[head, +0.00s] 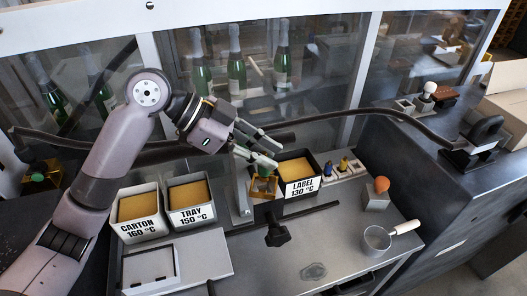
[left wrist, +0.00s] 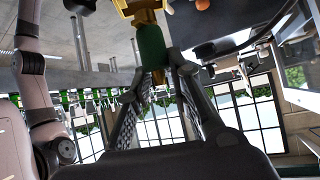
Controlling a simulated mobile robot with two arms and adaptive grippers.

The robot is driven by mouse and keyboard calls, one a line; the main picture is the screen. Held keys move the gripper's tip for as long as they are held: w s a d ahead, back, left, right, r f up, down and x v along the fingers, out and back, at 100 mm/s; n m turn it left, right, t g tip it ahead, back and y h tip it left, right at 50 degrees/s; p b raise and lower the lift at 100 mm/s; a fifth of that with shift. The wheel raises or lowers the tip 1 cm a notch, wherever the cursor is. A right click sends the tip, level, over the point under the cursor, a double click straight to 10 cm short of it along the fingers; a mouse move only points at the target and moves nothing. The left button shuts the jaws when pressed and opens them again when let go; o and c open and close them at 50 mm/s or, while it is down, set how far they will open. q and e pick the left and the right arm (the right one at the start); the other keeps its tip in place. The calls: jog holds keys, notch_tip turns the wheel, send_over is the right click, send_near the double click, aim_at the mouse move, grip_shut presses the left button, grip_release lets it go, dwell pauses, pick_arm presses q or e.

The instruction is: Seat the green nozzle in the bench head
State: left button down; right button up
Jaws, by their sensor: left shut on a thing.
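My left gripper (head: 270,157) reaches in from the left over the bench and is shut on the green nozzle (left wrist: 152,46). In the left wrist view the nozzle is a green cylinder with brass-coloured ends, held between the fingertips (left wrist: 156,76). A yellow bench head (head: 263,188), a square frame, sits just below the gripper in the head view. In the left wrist view the head (left wrist: 138,8) shows at the top edge, close to the nozzle's end. Whether they touch I cannot tell. My right gripper is not in view.
A dark LABEL bin (head: 301,187) stands immediately right of the head. CARTON (head: 138,228) and TRAY (head: 190,217) bins stand left. A small rack (head: 345,171), an orange ball on a block (head: 376,200) and a pan (head: 377,238) are at right. Bottles stand behind glass.

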aim_at(262, 170)
pick_arm(q)
jog(key=shift+p, duration=0.4)
dwell(0.5)
jog(key=shift+f, duration=0.45)
jog(key=shift+f+b, duration=1.3)
jog(key=shift+f, duration=0.55)
jog(key=c, duration=1.4)
grip_release()
jog(key=shift+o, duration=0.2)
jog(key=shift+a+r, duration=0.15)
jog(key=shift+a, duration=0.05)
jog(key=v, duration=1.1)
jog(key=shift+a+r, duration=0.2)
jog(key=shift+s+f, duration=0.1)
jog(key=shift+s, duration=0.05)
